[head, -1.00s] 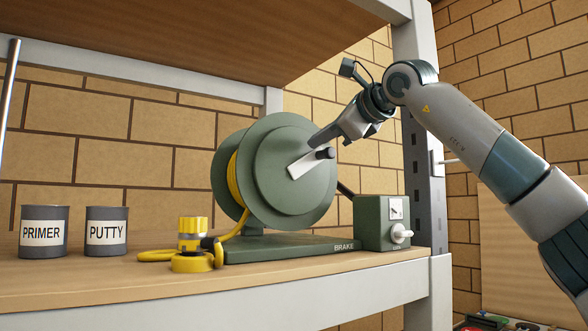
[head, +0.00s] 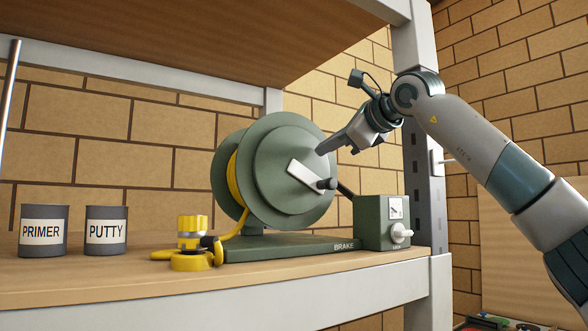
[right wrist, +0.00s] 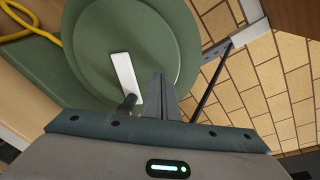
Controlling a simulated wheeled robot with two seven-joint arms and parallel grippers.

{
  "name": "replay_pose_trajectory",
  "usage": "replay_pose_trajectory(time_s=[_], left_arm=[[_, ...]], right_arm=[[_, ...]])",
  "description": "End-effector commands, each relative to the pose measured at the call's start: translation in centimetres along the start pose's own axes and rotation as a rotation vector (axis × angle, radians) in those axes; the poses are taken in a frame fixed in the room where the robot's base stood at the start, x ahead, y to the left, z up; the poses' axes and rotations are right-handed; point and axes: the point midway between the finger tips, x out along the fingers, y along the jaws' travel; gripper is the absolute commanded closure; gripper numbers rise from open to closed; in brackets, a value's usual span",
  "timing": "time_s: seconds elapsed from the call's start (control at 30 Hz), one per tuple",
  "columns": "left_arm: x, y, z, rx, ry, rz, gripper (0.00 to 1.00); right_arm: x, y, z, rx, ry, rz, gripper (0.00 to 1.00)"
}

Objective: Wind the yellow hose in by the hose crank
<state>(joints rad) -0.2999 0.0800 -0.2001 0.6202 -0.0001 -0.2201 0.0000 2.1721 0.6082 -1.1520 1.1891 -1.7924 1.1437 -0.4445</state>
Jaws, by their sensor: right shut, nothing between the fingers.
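The green hose reel (head: 262,170) stands on its green base on the shelf, with yellow hose (head: 233,185) wound behind its front disc. The hose crank (head: 304,175) is a pale arm on the disc, pointing down and right, with a dark knob (head: 328,184) at its end. The hose end with its yellow fitting (head: 193,235) lies on the shelf left of the base. My right gripper (head: 319,152) is shut and empty, above the knob and apart from it. In the right wrist view the closed fingers (right wrist: 161,80) sit right of the dark knob (right wrist: 127,103).
A green brake box (head: 383,222) with a pale knob stands right of the reel. PRIMER (head: 43,232) and PUTTY (head: 106,232) cans stand at left. An upper shelf (head: 200,35) hangs overhead, and a metal post (head: 415,150) rises at right.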

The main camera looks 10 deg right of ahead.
Motion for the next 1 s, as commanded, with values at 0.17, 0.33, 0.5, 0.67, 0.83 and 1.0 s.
replay_pose_trajectory(time_s=[0.17,0.33,0.5,0.67,0.83,1.0], left_arm=[[0.5,0.0,0.1,0.000,0.000,0.000,0.42],[1.2,0.0,0.1,0.000,0.000,0.000,0.42],[1.1,0.0,0.1,0.000,0.000,0.000,0.42],[1.1,0.0,0.1,0.000,0.000,0.000,0.42],[1.8,0.0,0.2,0.000,0.000,0.000,0.42],[2.8,0.1,0.3,0.000,0.000,0.000,0.42]], right_arm=[[0.2,0.3,-0.7,0.001,0.000,0.000,1.00],[0.4,0.6,-2.0,0.002,0.000,0.000,1.00],[0.4,0.5,-2.1,0.001,-0.001,0.000,1.00],[0.4,0.5,-2.1,0.000,0.000,0.000,1.00],[0.6,1.0,-2.8,0.001,0.000,0.000,1.00],[0.8,1.7,-3.8,0.001,0.000,0.000,1.00]])
